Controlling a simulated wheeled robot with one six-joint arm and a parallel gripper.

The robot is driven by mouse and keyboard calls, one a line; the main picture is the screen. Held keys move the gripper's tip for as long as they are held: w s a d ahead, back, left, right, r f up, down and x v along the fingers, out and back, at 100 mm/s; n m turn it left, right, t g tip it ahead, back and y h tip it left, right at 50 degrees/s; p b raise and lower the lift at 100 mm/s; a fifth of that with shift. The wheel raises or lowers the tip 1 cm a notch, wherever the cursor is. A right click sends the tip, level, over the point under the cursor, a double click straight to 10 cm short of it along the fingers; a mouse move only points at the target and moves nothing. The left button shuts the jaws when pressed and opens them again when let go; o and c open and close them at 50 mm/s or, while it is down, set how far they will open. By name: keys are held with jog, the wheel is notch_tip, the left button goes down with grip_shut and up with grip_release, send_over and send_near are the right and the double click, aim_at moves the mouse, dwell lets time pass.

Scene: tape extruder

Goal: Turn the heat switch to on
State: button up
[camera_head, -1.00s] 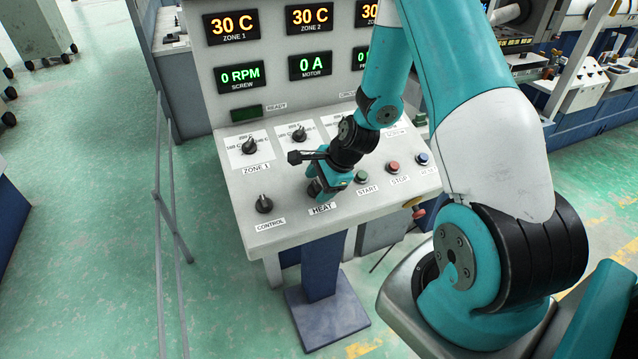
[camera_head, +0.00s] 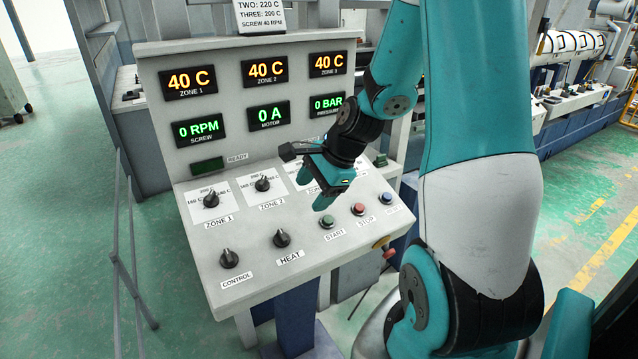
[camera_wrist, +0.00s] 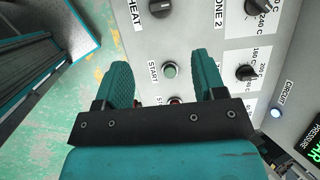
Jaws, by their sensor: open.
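The heat switch (camera_head: 282,239) is a black rotary knob on the sloping grey control panel, just above its HEAT label (camera_head: 290,258). Its pointer looks roughly upright in the head view; the exact setting is hard to read. My gripper (camera_head: 330,191) is open and empty, raised above the panel to the upper right of the heat switch and apart from it. In the wrist view, my gripper's fingers (camera_wrist: 165,82) stand apart, with the green start button (camera_wrist: 170,70) showing between them. The heat switch (camera_wrist: 162,8) is at that view's top edge, beyond the fingers.
The control knob (camera_head: 229,258) is left of the heat switch. The start (camera_head: 327,221), red stop (camera_head: 358,209) and blue reset buttons lie to its right. Zone knobs (camera_head: 211,199) sit behind. Zone displays (camera_head: 191,83) read 40 C. A railing (camera_head: 118,220) stands at left.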

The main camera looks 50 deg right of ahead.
jog(key=shift+v, duration=1.25)
jog(key=s+a+r+n+g+y, duration=0.1)
jog(key=s+a+r+n, duration=0.15)
jog(key=a+n, duration=0.55)
jog(key=s+a+r+n+g+y, duration=0.1)
jog(key=s+a+r+n+g, duration=0.15)
jog(key=a+n, duration=0.6)
jog(key=s+a+r+n+g+b, duration=0.1)
jog(key=s+a+r+n, duration=0.2)
jog(key=s+a+n, duration=0.7)
jog(key=shift+a+n+h, duration=0.3)
jog(key=shift+a+n, duration=0.1)
jog(key=shift+n, duration=0.25)
